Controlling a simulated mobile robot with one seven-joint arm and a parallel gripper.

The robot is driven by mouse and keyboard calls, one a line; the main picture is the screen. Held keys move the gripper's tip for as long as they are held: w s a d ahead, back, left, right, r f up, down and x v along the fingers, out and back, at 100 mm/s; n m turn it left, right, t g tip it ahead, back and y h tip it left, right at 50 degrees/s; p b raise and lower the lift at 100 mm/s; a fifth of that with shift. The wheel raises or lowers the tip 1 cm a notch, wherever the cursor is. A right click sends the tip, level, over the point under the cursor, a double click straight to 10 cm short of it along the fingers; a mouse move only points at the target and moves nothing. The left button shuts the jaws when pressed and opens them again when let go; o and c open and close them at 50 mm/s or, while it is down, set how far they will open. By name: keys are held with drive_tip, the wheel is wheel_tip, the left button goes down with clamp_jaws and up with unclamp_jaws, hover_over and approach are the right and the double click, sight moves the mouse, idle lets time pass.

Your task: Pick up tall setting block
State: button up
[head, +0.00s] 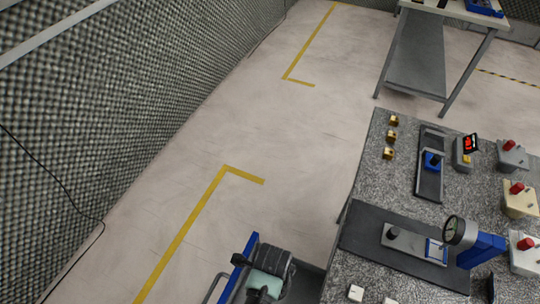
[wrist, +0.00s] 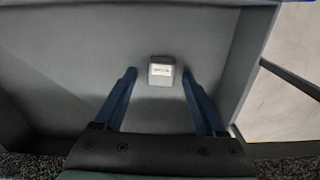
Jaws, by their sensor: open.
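A small grey block with a pale label on its top (wrist: 161,70) stands on the grey floor of a tray or bin (wrist: 75,60) in the wrist view. I see it from above, so its height is hard to judge. My gripper (wrist: 159,76) is open, with one blue finger on each side of the block and clear gaps to both. No contact shows. In the head view my wrist (head: 268,270) is low at the bottom, beside the bench's left edge, and hides the block and the fingertips.
The speckled bench (head: 350,270) at the right bears a dark mat (head: 375,255), a dial gauge (head: 457,231), small brass blocks (head: 389,153) and boxes with red knobs (head: 520,200). A blue edge (head: 238,272) runs beside my wrist. The floor (head: 270,130) to the left is open.

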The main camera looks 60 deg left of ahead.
clamp_jaws()
idle(0.3)
